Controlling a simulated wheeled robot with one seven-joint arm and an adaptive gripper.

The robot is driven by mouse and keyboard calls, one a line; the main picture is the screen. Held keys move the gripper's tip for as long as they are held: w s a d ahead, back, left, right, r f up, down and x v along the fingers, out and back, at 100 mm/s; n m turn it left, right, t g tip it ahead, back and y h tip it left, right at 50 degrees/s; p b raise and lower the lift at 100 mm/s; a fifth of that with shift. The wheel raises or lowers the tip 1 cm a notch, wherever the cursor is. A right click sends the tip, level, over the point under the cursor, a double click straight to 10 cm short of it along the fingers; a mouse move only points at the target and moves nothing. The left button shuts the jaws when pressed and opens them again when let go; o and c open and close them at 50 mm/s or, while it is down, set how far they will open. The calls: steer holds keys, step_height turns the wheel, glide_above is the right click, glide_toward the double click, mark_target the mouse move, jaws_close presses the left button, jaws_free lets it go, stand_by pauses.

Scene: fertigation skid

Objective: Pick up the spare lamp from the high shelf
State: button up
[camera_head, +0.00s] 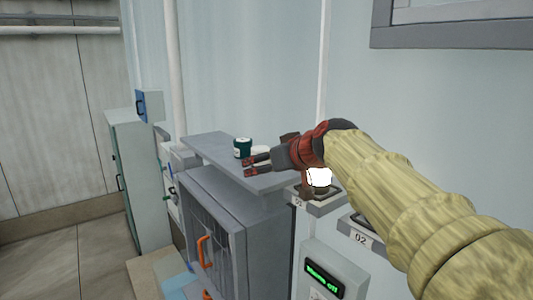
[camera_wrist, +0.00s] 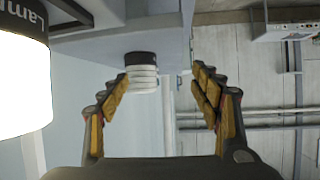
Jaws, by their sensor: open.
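A grey shelf (camera_head: 222,149) holds a dark green round jar (camera_head: 242,148) and a small whitish thing (camera_head: 261,150) partly hidden behind my fingers. My gripper (camera_head: 250,166) is open and empty just above the shelf, beside these two. In the wrist view, which looks upside down, a white ribbed piece with a dark base (camera_wrist: 142,76) appears at the shelf, in the gap between my open fingers (camera_wrist: 162,95), nearer the left one. It looks beyond the fingertips. I cannot tell for sure which of these is the spare lamp.
A glowing white lamp (camera_head: 318,177) sits in a bracket below my wrist; a bright cylinder with a dark band lettered "Lam" (camera_wrist: 18,80) is close at left in the wrist view. A grey cabinet (camera_head: 232,215) with orange handles and a green-lit display (camera_head: 323,281) stand below.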

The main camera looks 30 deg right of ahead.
mark_target(261, 148)
steer(key=shift+t, duration=0.4)
steer(key=w+d+r, duration=0.2)
steer(key=d, duration=0.1)
steer(key=shift+w+r, duration=0.3)
steer(key=shift+r, duration=0.1)
steer(key=shift+d+r+p+x, duration=0.15)
steer(key=shift+p+x, duration=0.55)
steer(key=shift+x, duration=1.2)
steer(key=shift+d+r+p+x, duration=0.15)
steer(key=shift+p+x, duration=0.55)
steer(key=shift+x, duration=1.25)
steer(key=shift+a+r, duration=0.1)
steer(key=shift+a, duration=0.05)
steer(key=shift+c, duration=0.3)
steer(key=shift+w, duration=0.1)
steer(key=shift+c, duration=1.2)
steer(key=c, duration=1.1)
steer(key=shift+o, duration=0.2)
